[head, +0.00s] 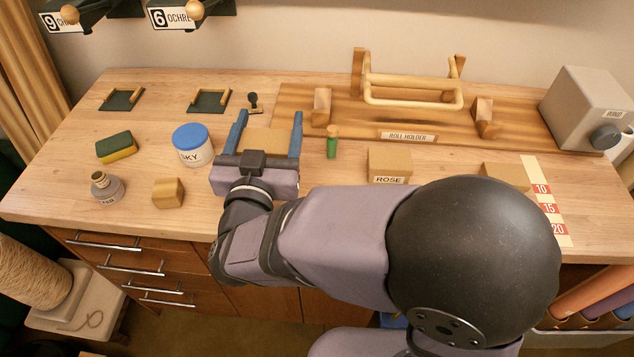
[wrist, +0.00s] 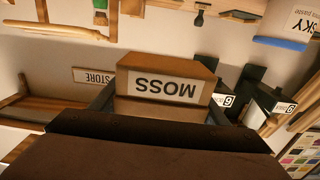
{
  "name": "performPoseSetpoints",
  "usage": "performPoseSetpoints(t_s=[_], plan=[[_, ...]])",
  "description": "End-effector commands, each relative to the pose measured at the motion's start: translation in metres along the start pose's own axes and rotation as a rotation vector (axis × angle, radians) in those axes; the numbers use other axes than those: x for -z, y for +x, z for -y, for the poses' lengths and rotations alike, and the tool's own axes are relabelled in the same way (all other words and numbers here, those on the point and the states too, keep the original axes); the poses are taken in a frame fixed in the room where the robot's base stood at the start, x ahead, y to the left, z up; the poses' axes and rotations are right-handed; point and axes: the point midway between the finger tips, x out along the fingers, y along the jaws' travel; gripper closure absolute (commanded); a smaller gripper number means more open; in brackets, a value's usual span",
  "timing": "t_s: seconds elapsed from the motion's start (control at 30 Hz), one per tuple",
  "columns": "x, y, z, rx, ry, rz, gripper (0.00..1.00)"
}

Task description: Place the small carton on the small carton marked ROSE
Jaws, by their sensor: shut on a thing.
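My gripper (head: 268,122) is shut on a small tan carton (head: 266,142) between its blue fingers, left of the middle of the table. In the wrist view this carton (wrist: 167,69) carries a label reading MOSS, upside down in that picture. I cannot tell how high it is above the table. The small carton marked ROSE (head: 389,161) stands on the table to the right of my gripper, its label facing the front edge. Its top looks bare.
The SKY jar (head: 192,150) is close on the left. Another carton (head: 506,172), partly hidden by my arm, is at the right. The roll holder (head: 408,137) lies behind.

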Motion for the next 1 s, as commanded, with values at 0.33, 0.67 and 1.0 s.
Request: performPoseSetpoints(t_s=[0.33,0.67,1.0], plan=[[-0.043,0.0,0.0,-0.001,-0.006,0.001,0.57],[-0.059,0.0,0.0,-0.002,0.0,-0.001,0.57],[-0.094,0.0,0.0,-0.002,-0.003,0.0,0.57]])
